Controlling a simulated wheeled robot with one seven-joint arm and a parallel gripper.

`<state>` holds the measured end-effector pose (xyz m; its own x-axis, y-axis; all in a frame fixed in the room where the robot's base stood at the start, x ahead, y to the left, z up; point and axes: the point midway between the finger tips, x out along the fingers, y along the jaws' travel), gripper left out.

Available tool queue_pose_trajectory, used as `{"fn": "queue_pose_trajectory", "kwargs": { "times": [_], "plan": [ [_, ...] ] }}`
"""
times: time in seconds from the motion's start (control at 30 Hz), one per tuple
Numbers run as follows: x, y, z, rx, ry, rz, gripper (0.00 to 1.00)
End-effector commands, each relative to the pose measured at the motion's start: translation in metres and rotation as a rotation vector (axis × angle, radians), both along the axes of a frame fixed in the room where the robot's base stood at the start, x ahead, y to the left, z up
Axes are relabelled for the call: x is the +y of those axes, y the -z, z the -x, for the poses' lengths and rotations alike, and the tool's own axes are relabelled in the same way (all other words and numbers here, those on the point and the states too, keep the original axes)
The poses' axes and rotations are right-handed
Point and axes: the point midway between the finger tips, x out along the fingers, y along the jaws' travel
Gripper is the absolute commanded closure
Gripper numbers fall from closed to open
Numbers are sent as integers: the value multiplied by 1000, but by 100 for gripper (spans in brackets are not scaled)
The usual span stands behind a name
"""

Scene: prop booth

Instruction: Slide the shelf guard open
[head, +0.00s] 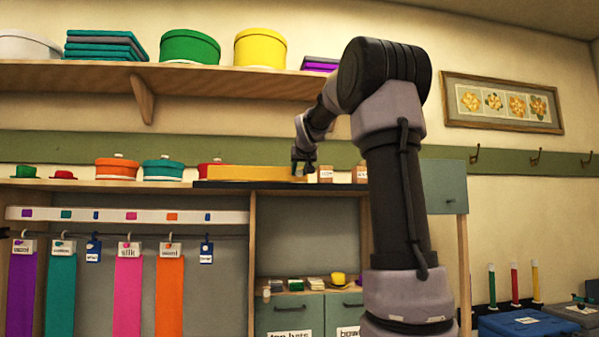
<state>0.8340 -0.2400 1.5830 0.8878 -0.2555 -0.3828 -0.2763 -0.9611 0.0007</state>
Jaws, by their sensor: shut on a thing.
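The shelf guard (245,173) looks like a long yellow-orange panel, upright on a dark track (268,185) along the shelf top in the head view. My gripper (303,168) is at the panel's right end and is shut on it. The fingers are small and dark here, so the exact grip is hard to make out. Small boxes (326,174) with pale labels stand just right of the panel's end. My arm hides part of the shelf further right.
Hats or round boxes, orange (117,169) and teal (163,169), stand on the shelf left of the guard. A red one (208,168) is partly hidden by its left end. An upper shelf (160,80) with boxes runs above. Coloured fabrics hang below left.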

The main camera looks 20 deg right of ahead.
Motion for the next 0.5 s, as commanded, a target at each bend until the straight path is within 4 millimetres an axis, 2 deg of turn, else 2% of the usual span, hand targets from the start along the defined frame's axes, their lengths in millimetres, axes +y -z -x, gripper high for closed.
{"fn": "queue_pose_trajectory", "kwargs": {
  "times": [0.43, 0.47, 0.5],
  "plan": [
    [0, 0, 0, 1, 0, -1, 100],
    [0, 0, 0, 1, 0, -1, 52],
    [0, 0, 0, 1, 0, -1, 37]
  ]
}}
